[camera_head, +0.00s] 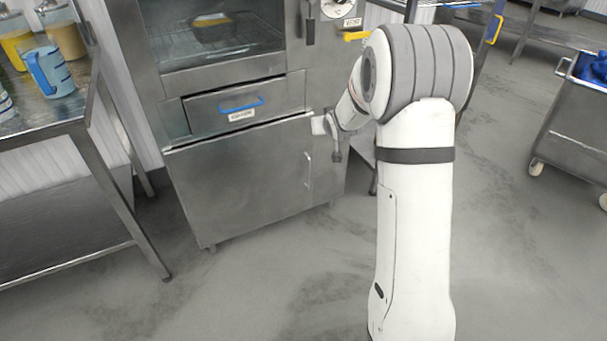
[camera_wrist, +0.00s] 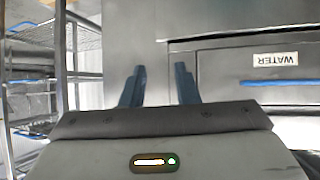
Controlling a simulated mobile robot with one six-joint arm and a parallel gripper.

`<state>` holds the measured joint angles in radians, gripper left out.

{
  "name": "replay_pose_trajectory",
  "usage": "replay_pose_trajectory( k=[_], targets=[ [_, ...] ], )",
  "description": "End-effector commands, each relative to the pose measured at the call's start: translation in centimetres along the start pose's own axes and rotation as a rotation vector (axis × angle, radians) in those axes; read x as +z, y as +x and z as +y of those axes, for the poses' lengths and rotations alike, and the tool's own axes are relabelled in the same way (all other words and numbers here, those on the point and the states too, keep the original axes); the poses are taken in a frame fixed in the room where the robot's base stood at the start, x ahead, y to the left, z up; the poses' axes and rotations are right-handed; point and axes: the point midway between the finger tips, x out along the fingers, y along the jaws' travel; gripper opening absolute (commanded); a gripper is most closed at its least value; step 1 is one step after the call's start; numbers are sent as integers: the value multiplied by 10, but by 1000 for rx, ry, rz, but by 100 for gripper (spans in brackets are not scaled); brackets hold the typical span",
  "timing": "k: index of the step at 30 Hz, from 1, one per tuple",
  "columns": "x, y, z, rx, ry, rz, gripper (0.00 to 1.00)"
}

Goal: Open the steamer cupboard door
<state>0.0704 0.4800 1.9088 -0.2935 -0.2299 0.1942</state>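The steel steamer cabinet stands at left centre in the head view. Its lower cupboard door (camera_head: 235,172) is shut and has a thin vertical handle (camera_head: 307,171) near its right edge. The upper chamber has a glass window (camera_head: 215,42). My gripper (camera_head: 335,143) is at the cabinet's right side, above and right of the lower handle. In the wrist view, its two dark fingers (camera_wrist: 159,86) are apart with nothing gripped between them.
A steel table (camera_head: 75,105) with a blue jug (camera_head: 52,72) and yellow-filled containers stands left of the cabinet. A wheeled steel cart (camera_head: 575,125) with blue contents is at the right. Wire shelving (camera_wrist: 50,70) shows left in the wrist view. The floor before the cabinet is clear.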

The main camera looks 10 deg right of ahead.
Motion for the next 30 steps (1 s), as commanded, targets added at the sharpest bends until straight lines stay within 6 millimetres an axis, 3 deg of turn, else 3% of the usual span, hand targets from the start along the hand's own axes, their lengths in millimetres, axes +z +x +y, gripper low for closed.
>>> replay_pose_trajectory(
  k=[1,3,9,12,16,21,25,30],
  targets=[
    [26,43,0,-1,6,39,28],
    [42,84,1,-7,3,107,28],
    [105,191,-2,-32,1,301,28],
    [142,234,-5,-49,2,393,28],
    [186,272,-8,-69,6,493,28],
    [220,296,-10,-87,11,574,28],
    [226,302,-12,-92,12,599,28],
    [216,318,-14,-93,11,603,28]
  ],
)
